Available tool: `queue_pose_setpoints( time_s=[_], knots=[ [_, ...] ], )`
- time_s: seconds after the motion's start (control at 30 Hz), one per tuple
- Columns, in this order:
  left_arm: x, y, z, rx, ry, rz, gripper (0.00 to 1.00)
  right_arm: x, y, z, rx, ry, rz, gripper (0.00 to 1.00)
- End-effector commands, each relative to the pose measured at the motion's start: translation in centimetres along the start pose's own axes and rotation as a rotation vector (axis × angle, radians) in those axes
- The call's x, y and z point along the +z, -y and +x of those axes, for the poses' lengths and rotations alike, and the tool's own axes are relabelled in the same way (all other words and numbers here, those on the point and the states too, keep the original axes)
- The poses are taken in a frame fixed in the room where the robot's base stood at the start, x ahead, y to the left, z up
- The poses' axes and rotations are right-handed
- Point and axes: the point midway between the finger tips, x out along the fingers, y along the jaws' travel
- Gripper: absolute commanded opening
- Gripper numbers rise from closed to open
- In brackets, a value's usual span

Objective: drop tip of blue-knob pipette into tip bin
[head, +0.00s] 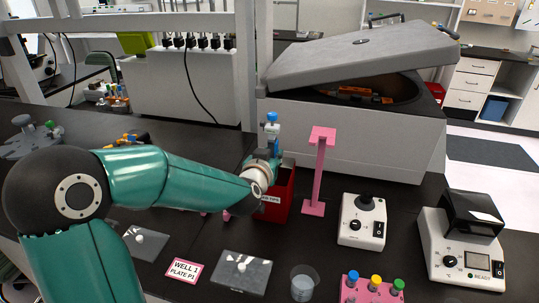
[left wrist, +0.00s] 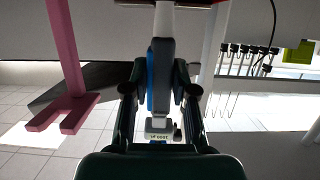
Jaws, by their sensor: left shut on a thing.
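The blue-knob pipette (head: 272,118) stands upright in my left gripper (head: 264,168), over the red tip bin (head: 287,196). Its blue knob and pale upper body show above the gripper in the head view. In the left wrist view, the two dark fingers of my left gripper (left wrist: 160,95) close on either side of the grey and blue pipette body (left wrist: 159,70). The pipette's lower end and tip are hidden in the head view, so I cannot tell whether the tip is inside the bin. A red edge shows at the top of the wrist view. My right gripper is out of view.
A pink stand (head: 319,170) rises right of the bin. Behind is a large centrifuge (head: 345,135) with its lid raised. A small mixer (head: 362,222), a READY device (head: 455,245), a beaker (head: 304,284) and a pink rack (head: 372,291) with coloured caps occupy the right and front.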

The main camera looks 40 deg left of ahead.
Motion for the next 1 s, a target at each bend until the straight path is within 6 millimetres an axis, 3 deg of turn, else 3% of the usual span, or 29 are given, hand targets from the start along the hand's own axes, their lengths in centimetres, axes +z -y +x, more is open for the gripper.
queue_pose_setpoints(
  time_s=[0.43,1.0],
  knots=[
    [-0.3,0.0,0.2,-0.001,-0.001,0.0,0.15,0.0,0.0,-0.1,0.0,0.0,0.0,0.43],
    [-1.4,0.1,4.4,-0.001,0.0,0.0,0.15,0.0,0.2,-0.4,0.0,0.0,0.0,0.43]
  ],
)
